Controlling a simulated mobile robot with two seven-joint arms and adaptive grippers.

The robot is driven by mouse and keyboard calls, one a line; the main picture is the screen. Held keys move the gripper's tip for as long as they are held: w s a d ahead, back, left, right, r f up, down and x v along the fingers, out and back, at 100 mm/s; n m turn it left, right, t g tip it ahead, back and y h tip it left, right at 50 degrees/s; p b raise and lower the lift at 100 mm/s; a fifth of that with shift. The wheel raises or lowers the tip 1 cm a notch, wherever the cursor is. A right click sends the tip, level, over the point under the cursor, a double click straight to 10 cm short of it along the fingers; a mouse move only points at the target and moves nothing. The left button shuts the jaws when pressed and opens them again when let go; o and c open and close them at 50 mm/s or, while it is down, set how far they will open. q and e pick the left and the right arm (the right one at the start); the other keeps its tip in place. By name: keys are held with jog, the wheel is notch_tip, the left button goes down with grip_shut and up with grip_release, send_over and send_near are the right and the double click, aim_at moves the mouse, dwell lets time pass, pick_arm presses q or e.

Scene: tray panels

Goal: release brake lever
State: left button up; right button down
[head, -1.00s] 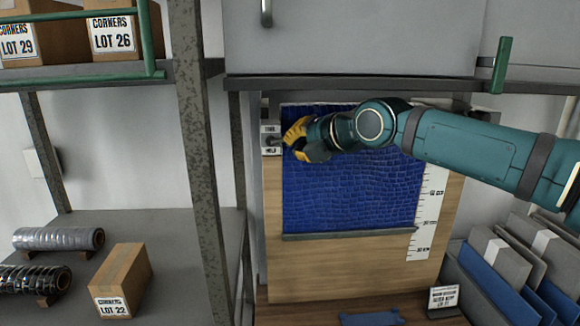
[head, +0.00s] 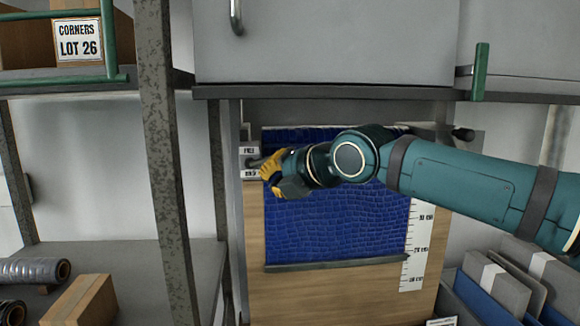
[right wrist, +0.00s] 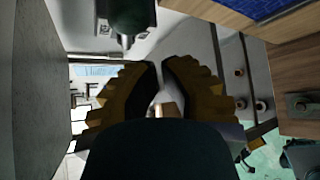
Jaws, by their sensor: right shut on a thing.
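The brake lever (head: 255,162) is a short dark-grey stub at the left edge of the blue panel. It sticks out between the upper FREE label and the lower HOLD label on a small white plate (head: 249,150). My right gripper (head: 269,173), with yellow fingers, is shut on the lever's end and hides it. In the right wrist view the yellow fingers (right wrist: 163,100) are close together around a small pale piece. The lever's exact tilt is hard to tell. My left gripper is not in view.
A blue textured sheet (head: 335,220) hangs on a wooden board (head: 335,290), with a white height scale (head: 418,245) at its right. A grey cabinet (head: 325,45) overhangs the board. A shelf post (head: 165,160) stands at left. Grey and blue panels (head: 505,285) stand at lower right.

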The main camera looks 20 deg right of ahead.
jog(key=s+r, duration=0.4)
jog(key=s, duration=0.1)
jog(key=shift+s+r, duration=0.35)
dwell(0.4)
